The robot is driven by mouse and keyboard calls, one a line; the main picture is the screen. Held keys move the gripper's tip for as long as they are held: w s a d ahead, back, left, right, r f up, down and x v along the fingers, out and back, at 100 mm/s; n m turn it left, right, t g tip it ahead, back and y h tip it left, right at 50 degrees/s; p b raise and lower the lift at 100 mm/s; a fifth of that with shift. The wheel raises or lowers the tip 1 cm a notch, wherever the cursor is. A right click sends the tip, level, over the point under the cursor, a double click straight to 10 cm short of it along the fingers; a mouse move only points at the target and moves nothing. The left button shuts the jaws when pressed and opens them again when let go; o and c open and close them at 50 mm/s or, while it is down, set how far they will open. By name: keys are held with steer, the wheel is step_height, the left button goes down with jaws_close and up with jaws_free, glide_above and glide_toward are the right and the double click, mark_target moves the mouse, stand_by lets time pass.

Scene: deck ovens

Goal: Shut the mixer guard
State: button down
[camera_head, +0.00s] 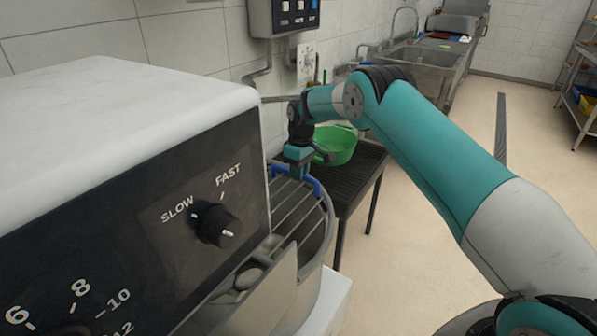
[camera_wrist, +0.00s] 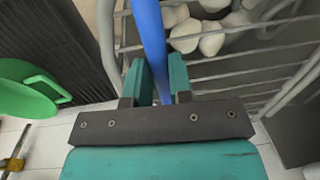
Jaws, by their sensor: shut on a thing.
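The mixer (camera_head: 120,110) fills the left of the head view, with its dark front panel and speed knob (camera_head: 216,226). The wire guard (camera_head: 287,200) with grey bars sits around the bowl area in front of it; its bars (camera_wrist: 245,75) also show in the wrist view. A blue handle (camera_head: 314,185) is on the guard's edge. My gripper (camera_head: 298,170) is shut on this handle, and in the wrist view the blue bar (camera_wrist: 149,30) runs between my two teal fingers. Whitish lumps (camera_wrist: 190,32) lie behind the bars. The gripper's fingertips are partly hidden in the head view.
A green bowl (camera_head: 336,146) stands on a dark ribbed table (camera_head: 368,165) just beyond my gripper. A switch box (camera_head: 285,16) hangs on the tiled wall. A sink counter (camera_head: 425,62) is farther back.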

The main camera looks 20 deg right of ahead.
steer(key=shift+w+d+f, duration=0.2)
steer(key=shift+d+f, duration=0.15)
steer(key=shift+d, duration=0.2)
steer(key=c, duration=1)
jaws_free()
steer(key=shift+w+d+f, duration=0.1)
steer(key=shift+d+f, duration=0.05)
steer(key=shift+c, duration=0.2)
steer(key=shift+a, duration=0.25)
steer(key=shift+r, duration=0.2)
step_height(320, 180, up, 17)
steer(key=d+p, duration=0.1)
steer(key=shift+w, duration=0.35)
